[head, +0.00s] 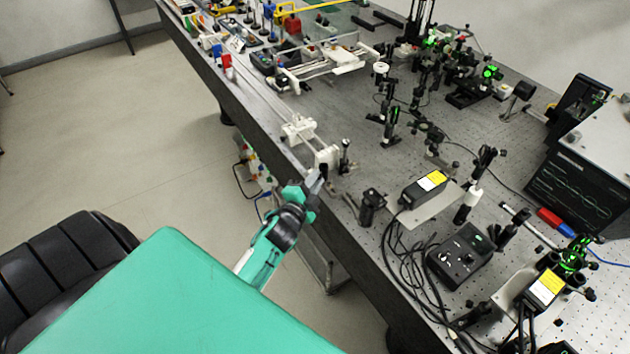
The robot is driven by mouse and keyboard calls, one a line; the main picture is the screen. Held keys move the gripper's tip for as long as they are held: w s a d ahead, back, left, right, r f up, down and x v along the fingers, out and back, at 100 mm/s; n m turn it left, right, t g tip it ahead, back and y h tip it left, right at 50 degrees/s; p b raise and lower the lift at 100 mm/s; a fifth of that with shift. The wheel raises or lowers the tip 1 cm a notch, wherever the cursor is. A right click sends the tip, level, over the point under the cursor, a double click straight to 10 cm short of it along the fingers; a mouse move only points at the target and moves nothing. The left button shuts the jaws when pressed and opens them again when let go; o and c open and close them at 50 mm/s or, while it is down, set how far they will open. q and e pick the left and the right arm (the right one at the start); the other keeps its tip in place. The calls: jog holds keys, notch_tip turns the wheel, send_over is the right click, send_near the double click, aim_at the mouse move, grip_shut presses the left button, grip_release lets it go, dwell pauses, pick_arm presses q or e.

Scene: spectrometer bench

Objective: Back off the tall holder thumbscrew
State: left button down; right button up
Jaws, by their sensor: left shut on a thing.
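A white holder (328,157) stands near the table's left edge at the end of a white rail. A small dark knob (323,171), which looks like the thumbscrew, is on its near side. My left gripper (319,181) reaches up from the lower left over the table edge, with its fingertips at this knob. It is shut on the knob, and its fingers hide part of it. A slim dark post (345,150) stands just right of the holder. My right gripper does not show.
A short black post mount (370,206) stands right of my gripper. A black laser box with a yellow label (424,189) and a cable bundle (410,255) lie farther right. Optics crowd the back. The perforated table (300,100) has some bare room behind the holder.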

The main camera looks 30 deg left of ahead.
pick_arm(q)
jog(key=shift+f, duration=0.1)
jog(key=c, duration=1.4)
grip_release()
jog(key=shift+s, duration=0.1)
jog(key=shift+s+d+b, duration=0.3)
jog(key=shift+s+b, duration=0.35)
jog(key=shift+s, duration=1.6)
jog(key=shift+s+d+b, duration=0.3)
jog(key=shift+s+b, duration=0.35)
jog(key=shift+s, duration=1.65)
jog(key=shift+s+d+b, duration=0.3)
jog(key=shift+s+b, duration=0.35)
jog(key=shift+s, duration=1.6)
